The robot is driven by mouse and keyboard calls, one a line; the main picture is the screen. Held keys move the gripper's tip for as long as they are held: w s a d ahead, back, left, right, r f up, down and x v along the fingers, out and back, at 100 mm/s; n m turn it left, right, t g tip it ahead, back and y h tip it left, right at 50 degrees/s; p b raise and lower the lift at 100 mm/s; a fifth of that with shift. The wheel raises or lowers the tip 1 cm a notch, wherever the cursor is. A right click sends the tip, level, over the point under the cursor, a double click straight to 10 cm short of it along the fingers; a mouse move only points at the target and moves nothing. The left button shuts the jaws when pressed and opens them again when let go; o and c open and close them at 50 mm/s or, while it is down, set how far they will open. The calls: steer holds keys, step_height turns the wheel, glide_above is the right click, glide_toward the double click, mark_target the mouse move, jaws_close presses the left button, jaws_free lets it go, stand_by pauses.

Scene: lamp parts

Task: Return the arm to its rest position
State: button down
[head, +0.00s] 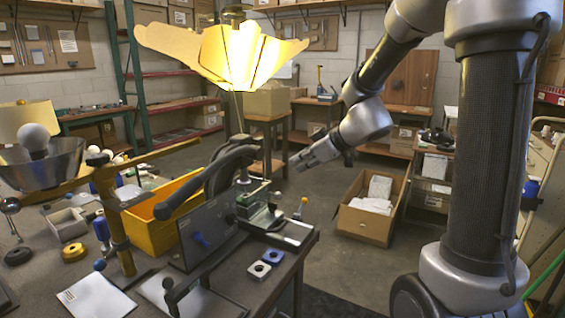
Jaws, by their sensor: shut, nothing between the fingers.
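My gripper (303,160) is at the end of my arm, in mid-picture in the head view. It is shut and empty, held in the air beyond the right edge of the workbench (262,292). It points left and touches nothing that I can see. A lit lamp with a yellow, petal-like shade (222,52) stands above the bench, up and left of my gripper.
A yellow bin (150,232), a dark angled panel (208,233) and small blocks (259,270) crowd the bench. A bulb in a metal bowl (40,165) is at left. An open cardboard box (367,222) stands on the floor. Open floor lies behind my gripper.

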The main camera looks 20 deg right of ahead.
steer(key=s+d+f+m+g+h, duration=0.1)
steer(key=s+f+m+g, duration=0.2)
steer(key=s, duration=0.4)
steer(key=s+d+m+g, duration=0.2)
steer(key=s+m, duration=0.3)
steer(key=s, duration=0.2)
steer(key=s+d+r+h, duration=0.2)
steer(key=s+d+r, duration=0.1)
steer(key=s, duration=0.5)
steer(key=s+d+r+m+t+h, duration=0.1)
steer(key=s+d+r+h, duration=0.2)
steer(key=s, duration=0.4)
steer(key=shift+s+d+r+m, duration=0.3)
steer(key=shift+s+d, duration=0.05)
steer(key=shift+d, duration=0.5)
